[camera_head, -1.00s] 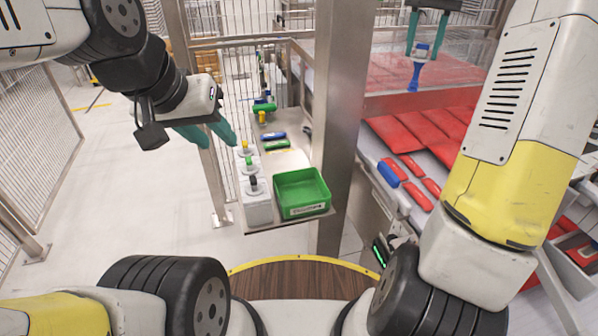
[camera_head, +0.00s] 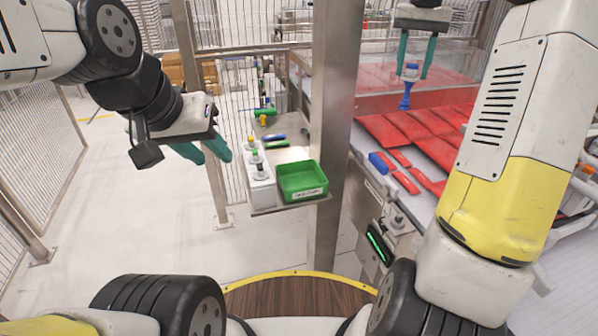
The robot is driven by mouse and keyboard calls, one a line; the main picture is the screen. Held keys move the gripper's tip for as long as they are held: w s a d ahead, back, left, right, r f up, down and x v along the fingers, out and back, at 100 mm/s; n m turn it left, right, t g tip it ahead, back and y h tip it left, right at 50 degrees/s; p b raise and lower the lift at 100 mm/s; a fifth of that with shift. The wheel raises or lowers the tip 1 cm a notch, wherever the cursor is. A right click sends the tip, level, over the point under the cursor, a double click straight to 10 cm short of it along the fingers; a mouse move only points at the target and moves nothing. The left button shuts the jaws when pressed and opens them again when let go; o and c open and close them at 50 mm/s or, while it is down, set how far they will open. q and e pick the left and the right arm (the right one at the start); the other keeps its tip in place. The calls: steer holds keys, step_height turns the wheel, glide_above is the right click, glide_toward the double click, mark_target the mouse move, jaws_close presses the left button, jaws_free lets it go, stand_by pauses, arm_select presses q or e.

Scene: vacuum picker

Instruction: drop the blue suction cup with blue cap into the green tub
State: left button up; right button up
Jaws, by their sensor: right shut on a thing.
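The blue suction cup with blue cap (camera_head: 405,98) hangs, cup end down, from my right gripper (camera_head: 414,73) at the top right of the head view. The gripper's teal fingers are shut on its upper part, above the conveyor. The green tub (camera_head: 284,190) stands at the front end of a narrow shelf left of the metal post, and its visible inside looks empty. My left gripper (camera_head: 212,158) is open and empty, to the left of the tub and above the floor.
A metal post (camera_head: 337,130) stands between the tub and the conveyor. White holders (camera_head: 262,192) with small cups stand beside the tub. Blue and green pieces (camera_head: 275,140) lie behind it. Red packs (camera_head: 440,150) and a blue piece (camera_head: 380,163) lie on the conveyor.

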steer(key=shift+a+f, duration=0.15)
steer(key=shift+f, duration=0.45)
steer(key=shift+s+a+f, duration=0.15)
steer(key=shift+f, duration=0.15)
steer(key=s+a+f+n, duration=0.1)
steer(key=a+f, duration=0.2)
steer(key=f, duration=0.8)
steer(key=s+a+f+n, duration=0.2)
steer(key=a+f, duration=0.2)
steer(key=f, duration=0.7)
steer(key=s+a+f+n, duration=0.2)
steer(key=a+f, duration=0.2)
steer(key=f, duration=0.7)
steer(key=shift+s+a+f, duration=0.15)
steer(key=shift+a+f, duration=0.1)
